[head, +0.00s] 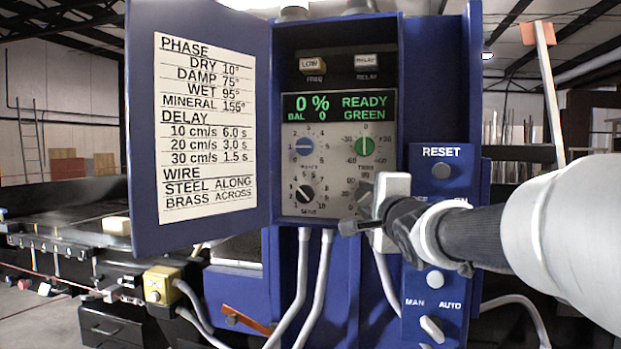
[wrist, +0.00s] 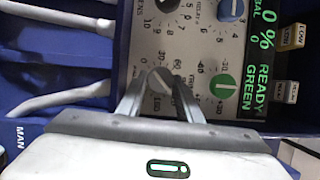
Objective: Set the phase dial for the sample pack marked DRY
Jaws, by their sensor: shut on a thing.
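The grey phase dial (wrist: 159,80) sits at the lower right of the panel, inside a degree scale with marks such as 30, 60 and 90. My gripper (wrist: 161,84) is shut on it, one finger on each side. In the head view my gripper (head: 370,196) covers much of the dial. A pale line crosses the dial's face, but I cannot tell its reading. The white card (head: 208,128) on the open door lists PHASE: DRY 10°, DAMP 75°, WET 95°, MINERAL 155°. The green display (head: 335,106) reads 0 %, BAL 0, READY GREEN.
A green dial (head: 365,146) is just above, with a blue dial (head: 303,147) and a black dial (head: 306,194) to the left. LOW and RELAY buttons sit on top. A RESET button box (head: 441,172) stands close on the right; the door (head: 143,120) hangs open left.

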